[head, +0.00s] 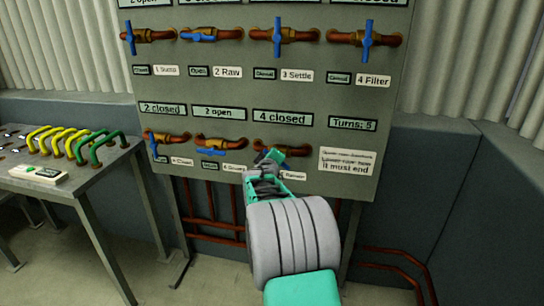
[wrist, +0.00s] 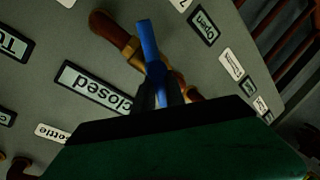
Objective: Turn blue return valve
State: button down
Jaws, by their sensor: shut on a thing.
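The blue return valve is the third valve in the lower row of the grey panel. In the head view its blue handle (head: 275,155) is mostly hidden behind my gripper (head: 266,163). In the wrist view the blue handle (wrist: 149,45) stands up in front of its brass body (wrist: 132,46). My gripper (wrist: 160,92) is shut on the near part of the handle, with a dark finger on each side. A "closed" sign (wrist: 100,88) shows upside down beside the valve. The label below it is partly covered by my gripper.
The panel (head: 255,80) carries an upper row of several blue-handled valves and two more lower valves (head: 165,138) to the left. A sign reads "Turns: 5" (head: 352,124). A bench (head: 90,185) with yellow and green handles stands left. Red pipes run below.

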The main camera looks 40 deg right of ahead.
jog(key=shift+f+n+g, duration=0.15)
jog(key=shift+n+g, duration=0.15)
jog(key=shift+n, duration=0.2)
jog(key=c, duration=1.4)
grip_release()
jog(key=shift+a, duration=0.1)
jog(key=v, duration=0.7)
jog(key=shift+s+a, duration=0.25)
jog(key=shift+a, duration=0.1)
